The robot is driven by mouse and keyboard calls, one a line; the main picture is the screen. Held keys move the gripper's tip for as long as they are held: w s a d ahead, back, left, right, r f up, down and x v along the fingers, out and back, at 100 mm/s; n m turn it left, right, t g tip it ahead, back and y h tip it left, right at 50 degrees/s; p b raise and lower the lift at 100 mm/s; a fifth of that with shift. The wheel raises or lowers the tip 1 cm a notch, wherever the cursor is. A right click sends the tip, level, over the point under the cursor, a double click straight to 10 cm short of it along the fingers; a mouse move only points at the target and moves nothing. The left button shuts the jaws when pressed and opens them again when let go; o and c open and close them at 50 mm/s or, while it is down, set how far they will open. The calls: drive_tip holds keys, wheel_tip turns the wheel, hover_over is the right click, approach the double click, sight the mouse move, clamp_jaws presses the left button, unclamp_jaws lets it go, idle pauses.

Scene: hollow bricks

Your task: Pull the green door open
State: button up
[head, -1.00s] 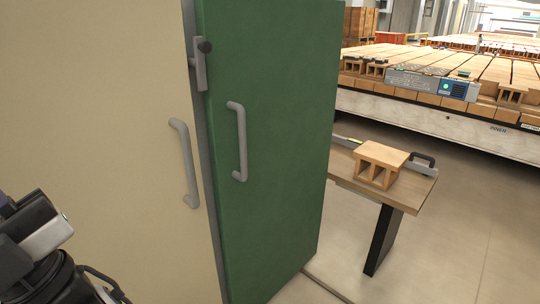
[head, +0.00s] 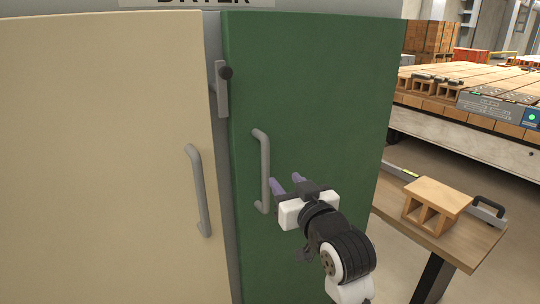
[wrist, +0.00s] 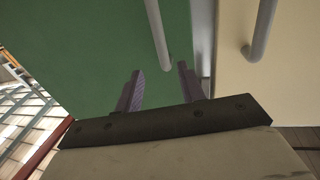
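The green door (head: 315,95) stands closed or nearly so beside a cream door (head: 100,150). Its grey vertical handle (head: 264,170) is on its left side. A grey latch with a dark knob (head: 223,88) sits above, at the gap between the doors. My gripper (head: 285,182) is open in front of the green door, just right of the handle's lower part. In the wrist view, the gripper (wrist: 160,80) has its two purple fingers apart, with the green door's handle (wrist: 158,35) ahead between them. Nothing visible is between the fingertips; contact with the handle cannot be told.
The cream door has its own grey handle (head: 199,190). At right, a wooden table (head: 465,242) holds a hollow brick (head: 436,204) and a dark-handled tool (head: 488,210). Behind it is a long rack of bricks (head: 460,75). Floor shows between table and rack.

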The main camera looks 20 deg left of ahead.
sight(267, 159)
drive_tip(key=p+x, duration=0.3)
drive_tip(key=x, duration=0.8)
drive_tip(key=shift+a+r, duration=0.15)
drive_tip(key=shift+a, duration=0.1)
drive_tip(key=shift+x, duration=0.8)
drive_tip(key=shift+d, duration=0.1)
clamp_jaws()
